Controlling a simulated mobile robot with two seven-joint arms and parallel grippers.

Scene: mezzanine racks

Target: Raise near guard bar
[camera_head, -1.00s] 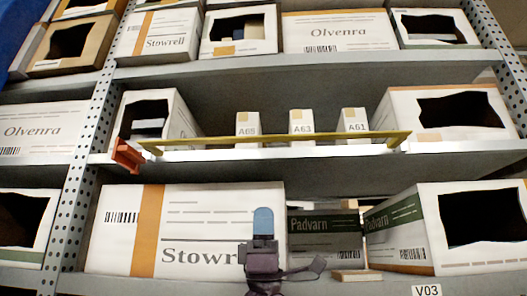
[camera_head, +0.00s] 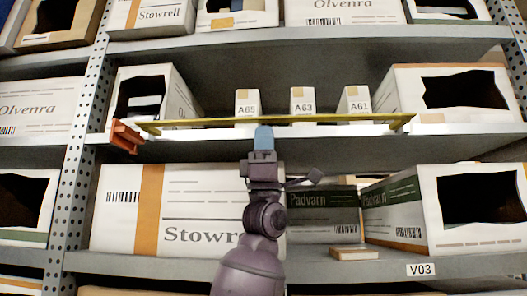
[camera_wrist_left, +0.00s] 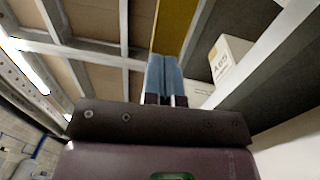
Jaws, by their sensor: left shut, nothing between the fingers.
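The yellow guard bar (camera_head: 340,119) lies level along the front of the middle shelf, in front of small labelled boxes. An orange bracket (camera_head: 126,137) is at its left end. My left gripper (camera_head: 264,138) comes up from below, with its blue fingers shut and empty. In the head view its tips are at the bar's lower edge; I cannot tell whether they touch it. In the left wrist view the shut fingers (camera_wrist_left: 165,78) point up toward the underside of the yellow bar (camera_wrist_left: 175,28). My right gripper is out of view.
Small boxes A65 (camera_head: 247,104), A63 (camera_head: 302,103) and A61 (camera_head: 356,103) stand behind the bar. A large Stowrell box (camera_head: 205,190) and dark Padvarn boxes (camera_head: 322,213) fill the shelf below. A perforated upright (camera_head: 78,165) is at left.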

